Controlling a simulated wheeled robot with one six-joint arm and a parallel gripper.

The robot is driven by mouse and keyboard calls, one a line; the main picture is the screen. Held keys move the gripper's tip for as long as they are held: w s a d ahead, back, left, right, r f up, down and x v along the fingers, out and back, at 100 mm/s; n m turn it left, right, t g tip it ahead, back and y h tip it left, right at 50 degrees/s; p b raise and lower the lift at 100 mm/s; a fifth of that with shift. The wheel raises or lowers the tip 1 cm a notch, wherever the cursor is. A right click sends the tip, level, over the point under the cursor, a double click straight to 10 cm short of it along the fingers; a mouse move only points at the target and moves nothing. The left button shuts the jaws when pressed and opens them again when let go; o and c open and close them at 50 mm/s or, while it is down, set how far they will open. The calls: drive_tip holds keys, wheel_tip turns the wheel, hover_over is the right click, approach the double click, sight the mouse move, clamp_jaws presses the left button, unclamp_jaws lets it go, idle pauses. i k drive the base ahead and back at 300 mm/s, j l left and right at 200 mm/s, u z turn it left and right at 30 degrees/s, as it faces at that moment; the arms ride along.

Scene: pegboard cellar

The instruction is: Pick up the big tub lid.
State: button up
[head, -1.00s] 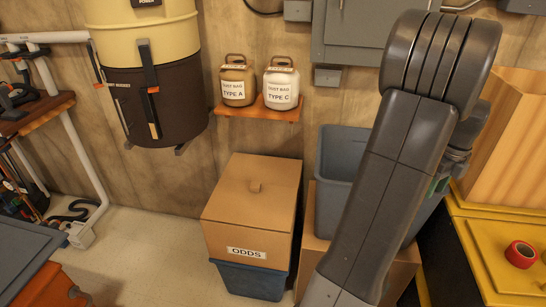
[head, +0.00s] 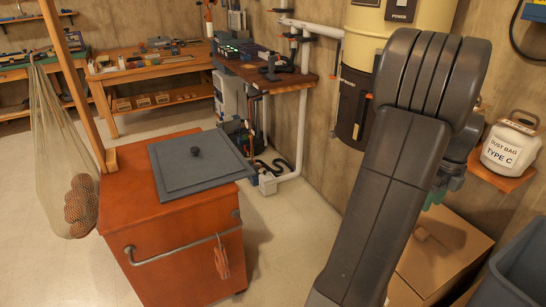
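A flat, square dark grey lid (head: 190,175) with a small round black knob (head: 196,151) lies on top of an orange-red cabinet (head: 140,215) at the left centre of the head view. Its near right corner reaches over the cabinet's edge. A blue-grey open tub (head: 520,270) is cut off at the bottom right corner. My arm stands large in the right half of the view, well to the right of the lid.
The cabinet has a metal rail (head: 160,257) with a red tag hanging from it. A net bag (head: 65,150) hangs at the left beside a wooden post. A brown cardboard box (head: 455,250) stands behind my arm. Pale floor (head: 285,235) is free between cabinet and arm.

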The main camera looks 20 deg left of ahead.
sight(186, 166)
drive_tip(key=u, duration=1.9)
drive_tip(key=i+l+u, duration=0.4)
drive_tip(key=i+l, duration=0.7)
